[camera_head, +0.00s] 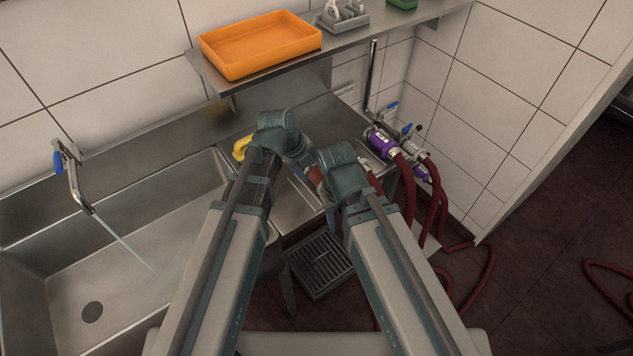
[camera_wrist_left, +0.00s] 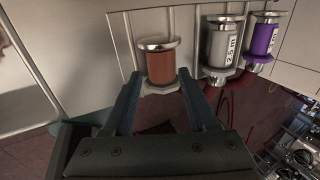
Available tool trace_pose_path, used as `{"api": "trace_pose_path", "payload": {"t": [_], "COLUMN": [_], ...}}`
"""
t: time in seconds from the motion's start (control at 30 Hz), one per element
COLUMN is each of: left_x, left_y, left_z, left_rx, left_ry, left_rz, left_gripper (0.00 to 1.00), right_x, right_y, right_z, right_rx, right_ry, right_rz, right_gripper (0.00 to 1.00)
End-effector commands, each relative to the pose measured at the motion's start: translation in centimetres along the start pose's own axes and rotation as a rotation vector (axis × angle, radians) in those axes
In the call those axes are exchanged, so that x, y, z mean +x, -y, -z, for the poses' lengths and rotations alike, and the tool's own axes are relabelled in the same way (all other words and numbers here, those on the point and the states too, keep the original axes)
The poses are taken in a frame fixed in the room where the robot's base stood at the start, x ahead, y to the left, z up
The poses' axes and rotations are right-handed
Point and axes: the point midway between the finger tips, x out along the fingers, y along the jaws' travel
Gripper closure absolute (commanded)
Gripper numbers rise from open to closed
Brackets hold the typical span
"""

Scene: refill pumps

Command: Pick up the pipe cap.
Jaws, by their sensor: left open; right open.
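In the left wrist view a red-brown cylinder (camera_wrist_left: 160,66) with shiny metal flanged ends stands upright straight ahead. I cannot tell for certain whether it or its metal end is the pipe cap. My left gripper (camera_wrist_left: 157,82) is open, one finger on each side of the cylinder's lower part. I cannot tell whether either finger touches it. In the head view my left gripper (camera_head: 303,160) is beside a small reddish piece (camera_head: 315,174). My right gripper (camera_head: 344,172) is close by on the right and open. Its fingertips are mostly hidden by its own wrist.
Grey (camera_wrist_left: 222,45) and purple (camera_wrist_left: 263,38) couplings stand to the right. Dark red hoses (camera_head: 408,190) hang from the purple and silver pump fittings (camera_head: 382,142). A steel sink (camera_head: 150,225) with running tap is left. An orange tray (camera_head: 260,45) sits on the shelf. A floor grate (camera_head: 320,265) lies below.

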Motion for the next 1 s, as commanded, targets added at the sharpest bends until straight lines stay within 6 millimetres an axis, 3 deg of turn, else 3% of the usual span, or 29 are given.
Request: {"api": "trace_pose_path", "payload": {"t": [0.33,0.7,1.0], "left_x": [1.1,5.4,5.5], "left_y": [0.0,0.1,0.2], "left_z": [-0.2,-0.8,-0.8], "left_rx": [-0.001,-0.001,-0.001], "left_ry": [0.000,0.000,0.000], "left_rz": [0.000,0.000,0.000], "left_gripper": [0.42,0.42,0.44], "right_x": [1.0,5.0,4.9], "right_y": [0.1,0.5,0.5], "right_z": [0.1,0.3,0.3], "right_rx": [0.000,0.000,0.000], "right_ry": [0.000,0.000,0.000], "right_rz": [0.000,0.000,0.000], "right_gripper": [0.50,0.50,0.50]}}
